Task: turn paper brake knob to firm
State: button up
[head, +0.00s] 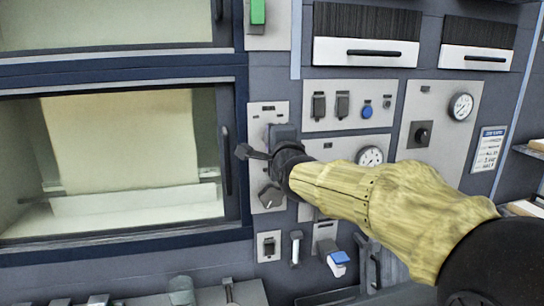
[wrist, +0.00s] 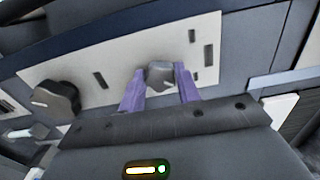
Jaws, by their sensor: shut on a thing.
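My gripper (wrist: 160,74) has its two purple fingers on either side of a small grey knob (wrist: 160,76) in the wrist view and is shut on it. The knob sits on a pale plate (wrist: 90,66). In the head view my gripper (head: 272,146) is against the upper part of a narrow pale plate (head: 256,112), and it hides the held knob. I cannot read a label naming the paper brake or its firm mark, nor tell the knob's setting.
A second knob (head: 270,195) is just below on the same plate; it also shows at left in the wrist view (wrist: 56,98). Switches (head: 319,105), a blue button (head: 367,112), gauges (head: 461,106) and a black knob (head: 421,134) are to the right. A tunnel window (head: 120,150) is left.

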jog(key=shift+f+m+b, duration=0.1)
jog(key=shift+m+b, duration=0.7)
jog(key=o, duration=1)
jog(key=shift+s+b, duration=0.1)
jog(key=shift+b, duration=0.2)
